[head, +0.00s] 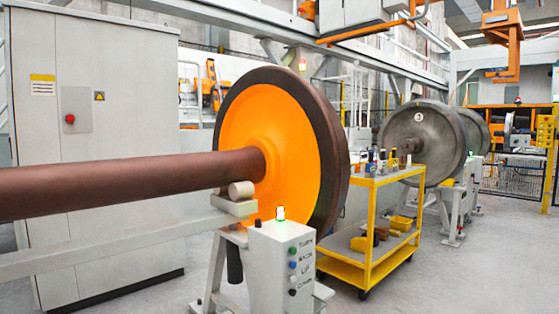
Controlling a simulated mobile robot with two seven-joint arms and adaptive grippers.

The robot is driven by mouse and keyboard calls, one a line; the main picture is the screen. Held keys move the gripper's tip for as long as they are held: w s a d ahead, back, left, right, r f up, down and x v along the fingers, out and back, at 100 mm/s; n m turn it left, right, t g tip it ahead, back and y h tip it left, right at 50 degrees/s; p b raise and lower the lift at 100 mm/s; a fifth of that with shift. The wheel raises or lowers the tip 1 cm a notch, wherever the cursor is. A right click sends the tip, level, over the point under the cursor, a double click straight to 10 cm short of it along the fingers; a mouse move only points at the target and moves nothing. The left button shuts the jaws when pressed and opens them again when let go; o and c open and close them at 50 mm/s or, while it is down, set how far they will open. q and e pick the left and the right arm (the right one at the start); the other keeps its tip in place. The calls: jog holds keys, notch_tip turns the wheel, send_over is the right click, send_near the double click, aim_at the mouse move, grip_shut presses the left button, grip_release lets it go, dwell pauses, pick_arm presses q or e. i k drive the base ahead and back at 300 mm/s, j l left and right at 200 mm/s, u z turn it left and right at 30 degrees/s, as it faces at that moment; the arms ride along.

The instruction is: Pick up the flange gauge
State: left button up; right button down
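I cannot make out a flange gauge in the head view. A yellow tool cart (371,224) stands right of centre, behind the large wheel. Several small bottles and dark items (384,163) stand on its top shelf, too small to identify. The lower shelf holds yellow bins (400,223) and small brown items. Neither of my grippers is in view.
A wheelset with an orange wheel face (283,128) and brown axle (130,183) fills the left and centre. A control box (282,262) with a green lamp stands in front. A grey wheelset (425,137) is farther back.

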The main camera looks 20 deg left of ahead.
aim_at(370, 170)
jog(key=i+l+z, duration=0.35)
jog(key=i, duration=0.25)
jog(key=i+l+z, duration=0.25)
jog(key=i, duration=0.5)
jog(key=i+z, duration=0.3)
jog(key=i, duration=0.5)
jog(key=i+u, duration=0.15)
jog(key=i, duration=0.4)
jog(key=i+l+u, duration=0.1)
jog(key=i, duration=0.4)
jog(key=i+l+u, duration=0.15)
jog(key=i, duration=0.4)
